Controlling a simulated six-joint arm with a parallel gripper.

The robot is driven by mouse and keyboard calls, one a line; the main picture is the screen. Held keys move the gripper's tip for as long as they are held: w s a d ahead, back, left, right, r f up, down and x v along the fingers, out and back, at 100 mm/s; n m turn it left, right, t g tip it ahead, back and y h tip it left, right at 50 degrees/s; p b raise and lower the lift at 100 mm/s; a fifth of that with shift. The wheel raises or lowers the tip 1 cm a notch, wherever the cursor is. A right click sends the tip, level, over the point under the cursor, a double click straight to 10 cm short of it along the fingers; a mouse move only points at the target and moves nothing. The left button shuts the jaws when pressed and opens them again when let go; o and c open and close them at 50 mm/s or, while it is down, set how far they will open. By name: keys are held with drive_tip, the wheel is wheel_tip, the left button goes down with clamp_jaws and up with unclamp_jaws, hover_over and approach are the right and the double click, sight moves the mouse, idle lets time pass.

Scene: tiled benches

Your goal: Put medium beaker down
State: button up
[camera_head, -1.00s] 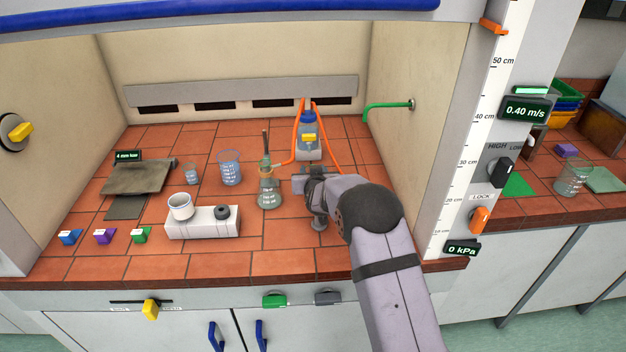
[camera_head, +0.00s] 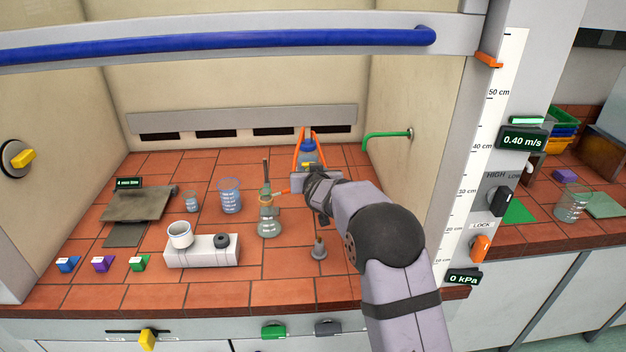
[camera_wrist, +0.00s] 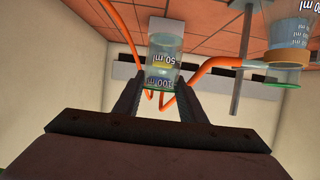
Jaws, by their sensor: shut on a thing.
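My gripper (camera_head: 299,182) is at the back right of the hood floor, in front of the blue-capped bottle (camera_head: 309,157). In the wrist view the gripper's fingers (camera_wrist: 160,90) are shut on a clear beaker (camera_wrist: 163,50) with 50 ml and 100 ml marks and a greenish rim. The bottle shows through or behind it. In the head view I cannot make out the held beaker. Its base's contact with the tiles cannot be told. A conical flask (camera_head: 270,222) stands to the left of the gripper and also shows in the wrist view (camera_wrist: 292,45).
A small beaker (camera_head: 191,201) and a larger beaker (camera_head: 230,195) stand left of the flask. Orange tubes (camera_head: 318,146) rise around the bottle. A grey stopper-like object (camera_head: 319,250) stands in front. A white block (camera_head: 202,252) carries a white crucible. Tiles between are bare.

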drive_tip(key=shift+d+r, duration=0.15)
drive_tip(key=shift+d, duration=0.25)
drive_tip(key=shift+s+d+b, duration=1.5)
drive_tip(key=shift+s+d, duration=0.5)
drive_tip(key=shift+d, duration=4.1)
drive_tip(key=shift+f+p, duration=0.55)
drive_tip(key=shift+f, duration=4.35)
drive_tip(key=shift+f, duration=0.2)
drive_tip(key=o, duration=1.1)
drive_tip(key=shift+c, duration=0.2)
drive_tip(key=shift+r, duration=0.1)
